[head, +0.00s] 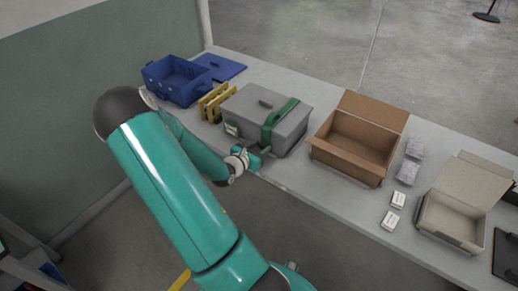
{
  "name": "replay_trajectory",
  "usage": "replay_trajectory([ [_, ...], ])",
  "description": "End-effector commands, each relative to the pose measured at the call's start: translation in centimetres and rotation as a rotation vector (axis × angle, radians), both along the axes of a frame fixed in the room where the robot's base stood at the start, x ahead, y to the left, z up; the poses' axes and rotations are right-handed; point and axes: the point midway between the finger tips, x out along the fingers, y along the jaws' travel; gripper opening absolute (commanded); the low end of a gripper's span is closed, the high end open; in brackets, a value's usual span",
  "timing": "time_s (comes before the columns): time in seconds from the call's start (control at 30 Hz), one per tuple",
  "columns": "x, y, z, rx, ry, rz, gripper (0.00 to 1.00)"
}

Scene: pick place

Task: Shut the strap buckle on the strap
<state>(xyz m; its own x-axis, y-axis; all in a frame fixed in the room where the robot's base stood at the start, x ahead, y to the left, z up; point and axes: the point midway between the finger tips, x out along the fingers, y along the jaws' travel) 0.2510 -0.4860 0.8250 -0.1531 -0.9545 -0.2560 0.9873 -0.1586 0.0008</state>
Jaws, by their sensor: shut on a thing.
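A grey lidded case (248,109) stands on the table. A green strap (280,113) runs over the right part of its lid and down its front face. My gripper (262,153) is at the case's front lower edge, by the strap's lower end. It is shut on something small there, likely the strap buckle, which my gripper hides. I cannot make out the buckle's shape or whether its parts are joined.
A blue crate (172,92) and yellow pieces (213,107) stand left of the case. An open cardboard box (346,151), small white boxes (389,219), grey packets (407,173) and a beige open box (447,230) are to the right. The table's front edge (300,196) is close under my gripper.

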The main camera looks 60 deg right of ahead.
Motion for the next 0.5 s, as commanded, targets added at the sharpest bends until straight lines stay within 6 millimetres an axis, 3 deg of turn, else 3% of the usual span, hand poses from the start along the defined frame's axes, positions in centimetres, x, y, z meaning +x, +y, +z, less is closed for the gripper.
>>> replay_trajectory([
  [0.17, 0.02, 0.05, -0.05, 0.000, 0.002, 0.001, 0.17],
  [0.2, 0.03, 0.06, -0.05, 0.000, 0.002, 0.001, 0.48],
  [0.27, 0.03, 0.06, -0.05, 0.000, 0.002, 0.001, 0.58],
  [0.5, 0.03, 0.05, -0.03, -0.001, 0.001, 0.001, 0.58],
])
